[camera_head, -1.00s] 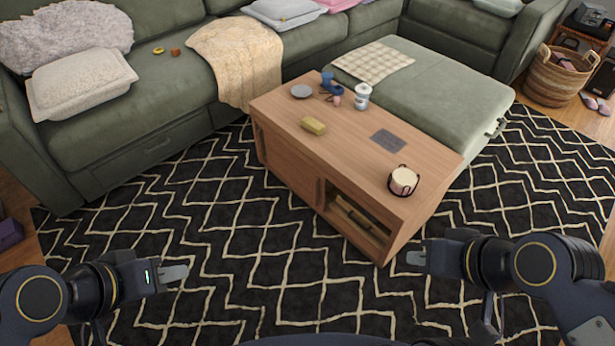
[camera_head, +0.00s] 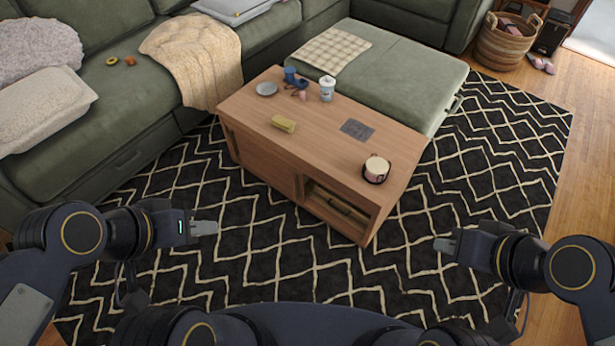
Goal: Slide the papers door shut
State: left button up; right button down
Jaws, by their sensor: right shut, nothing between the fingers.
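The wooden coffee table (camera_head: 310,130) stands ahead of me on the rug. Its front has a plain sliding door panel (camera_head: 262,168) at the left. At the right end of the front is an open compartment (camera_head: 340,207) with papers or flat items lying inside, partly in shadow. My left gripper (camera_head: 205,228) is over the rug, in front of the table and left of the compartment, apart from the table. Its fingers are too small to tell open from shut. My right gripper (camera_head: 443,246) is shut and empty, right of the table's near corner and not touching it.
On the tabletop are a lidded cup (camera_head: 327,88), a candle-like jar (camera_head: 376,168), a yellow block (camera_head: 283,124), a grey plate (camera_head: 266,88) and a dark flat card (camera_head: 357,130). The green sofa (camera_head: 130,90) lies behind and left. The patterned rug (camera_head: 480,170) is clear in front and right.

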aim_at(290, 179)
jog(key=i+j+z, duration=0.15)
jog(key=j, duration=0.25)
jog(key=i+j+z, duration=0.15)
jog(key=j, duration=0.25)
jog(key=i+j+z, duration=0.15)
jog(key=j, duration=0.3)
jog(key=j+z, duration=0.15)
jog(key=j, duration=0.25)
jog(key=i+j, duration=0.1)
jog(key=j, duration=0.4)
jog(key=i+j, duration=0.15)
jog(key=j, duration=0.35)
jog(key=i+j, duration=0.1)
jog(key=j, duration=0.4)
jog(key=i+j, duration=0.1)
jog(key=j, duration=0.4)
